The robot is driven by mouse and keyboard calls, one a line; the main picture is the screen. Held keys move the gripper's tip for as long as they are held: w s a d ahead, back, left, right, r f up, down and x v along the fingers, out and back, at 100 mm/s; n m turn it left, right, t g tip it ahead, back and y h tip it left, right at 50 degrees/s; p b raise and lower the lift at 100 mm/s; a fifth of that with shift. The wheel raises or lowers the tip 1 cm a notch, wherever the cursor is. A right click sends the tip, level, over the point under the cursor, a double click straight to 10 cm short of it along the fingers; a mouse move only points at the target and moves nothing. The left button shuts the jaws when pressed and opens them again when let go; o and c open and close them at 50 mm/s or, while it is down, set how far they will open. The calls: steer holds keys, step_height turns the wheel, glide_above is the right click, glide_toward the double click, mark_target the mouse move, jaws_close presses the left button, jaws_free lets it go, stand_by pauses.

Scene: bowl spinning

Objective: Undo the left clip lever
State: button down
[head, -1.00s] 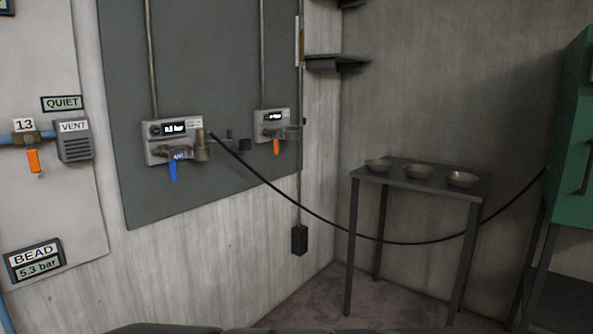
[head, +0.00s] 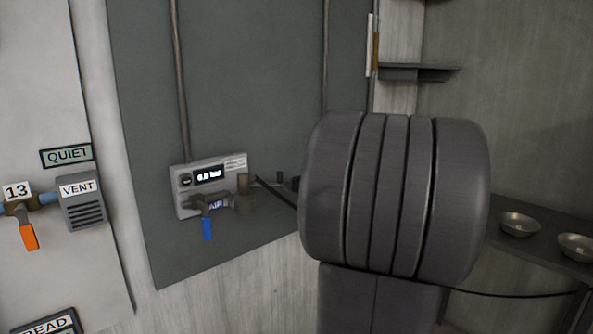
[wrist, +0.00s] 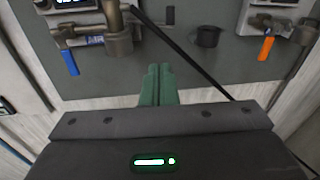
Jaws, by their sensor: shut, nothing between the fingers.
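The left wall unit (head: 208,185) has a lit display, a brass-grey hose coupling (head: 244,192) and a blue lever (head: 207,229) that hangs down. In the wrist view the coupling (wrist: 117,38) is at the upper left, with the blue lever (wrist: 69,61) left of it. A black hose (wrist: 185,53) runs from the coupling down to the right. I cannot pick out a clip lever at this size. My gripper (wrist: 161,70) shows green fingers, shut and empty, below and right of the coupling and apart from it. My arm hides it in the head view.
A second unit with an orange lever (wrist: 266,49) is at the right of the wrist view. A dark round fitting (wrist: 207,37) sits between the units. At the far left is an orange valve handle (head: 29,236). Metal bowls (head: 519,224) stand on a table at right.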

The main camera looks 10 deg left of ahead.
mark_target(282, 177)
steer(key=shift+m+t, duration=0.4)
steer(key=shift+m, duration=0.2)
steer(key=x, duration=0.5)
steer(key=r+x, duration=0.1)
steer(key=x, duration=0.4)
steer(key=w+d+r+p+x, duration=0.1)
steer(key=x, duration=0.4)
steer(key=shift+w+a, duration=0.1)
steer(key=shift+w, duration=0.1)
steer(key=shift+r, duration=0.1)
steer(key=w+a+n+g+y+p, duration=0.1)
steer(key=w+n+g+y+p, duration=0.2)
steer(key=w+n+g+p, duration=0.1)
steer(key=shift+w+a+g+y+p, duration=0.15)
steer(key=shift+w+g+y+p, duration=0.25)
steer(key=shift+w+g+p, duration=0.45)
steer(key=shift+w, duration=0.1)
